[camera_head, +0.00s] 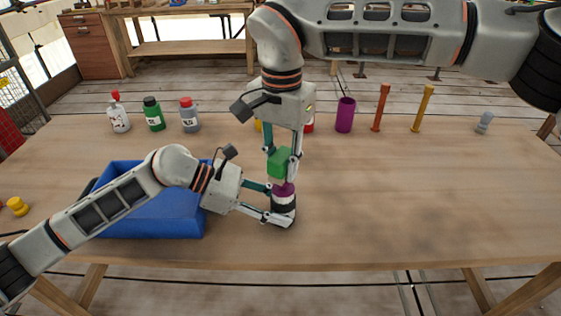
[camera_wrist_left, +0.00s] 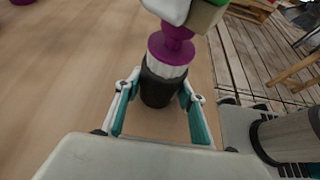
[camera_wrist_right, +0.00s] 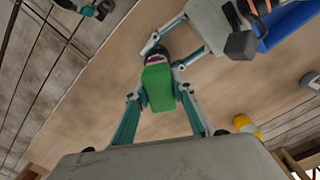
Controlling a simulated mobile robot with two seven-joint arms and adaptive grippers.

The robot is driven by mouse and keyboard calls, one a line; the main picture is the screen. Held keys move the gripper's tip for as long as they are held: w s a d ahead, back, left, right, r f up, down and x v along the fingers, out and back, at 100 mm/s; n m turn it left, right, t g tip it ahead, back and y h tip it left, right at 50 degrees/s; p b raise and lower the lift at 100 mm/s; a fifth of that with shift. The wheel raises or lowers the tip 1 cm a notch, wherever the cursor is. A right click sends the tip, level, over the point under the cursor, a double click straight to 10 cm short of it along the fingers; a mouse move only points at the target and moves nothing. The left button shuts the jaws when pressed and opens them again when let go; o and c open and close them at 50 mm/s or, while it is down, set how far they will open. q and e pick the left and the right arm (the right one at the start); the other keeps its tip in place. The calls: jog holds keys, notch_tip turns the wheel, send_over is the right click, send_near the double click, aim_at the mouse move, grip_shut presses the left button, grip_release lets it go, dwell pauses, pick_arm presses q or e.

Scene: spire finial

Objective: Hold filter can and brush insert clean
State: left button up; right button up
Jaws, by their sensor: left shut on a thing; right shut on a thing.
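The filter can (camera_head: 284,208), dark with a white band, stands upright on the table near its front edge. My left gripper (camera_head: 278,204) is shut on it from the left, one finger on either side, as the left wrist view shows around the can (camera_wrist_left: 160,90). My right gripper (camera_head: 282,160) comes down from above and is shut on a green block (camera_head: 278,166), likely the brush handle. A purple part (camera_head: 284,189) sits between block and can; in the left wrist view it has a narrow neck (camera_wrist_left: 176,34) above a wider disc. The can's inside is hidden.
A blue bin (camera_head: 150,215) stands left, partly behind my left arm. Several bottles, including a green one (camera_head: 153,114), stand at the back left. A purple cup (camera_head: 345,115), an orange post (camera_head: 381,108) and a yellow post (camera_head: 422,108) stand at the back.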

jog(key=shift+s+d, duration=0.2)
jog(key=d+r, duration=0.5)
jog(key=r, duration=0.2)
dwell(0.7)
dwell(0.3)
pick_arm(q)
jog(key=o, duration=0.9)
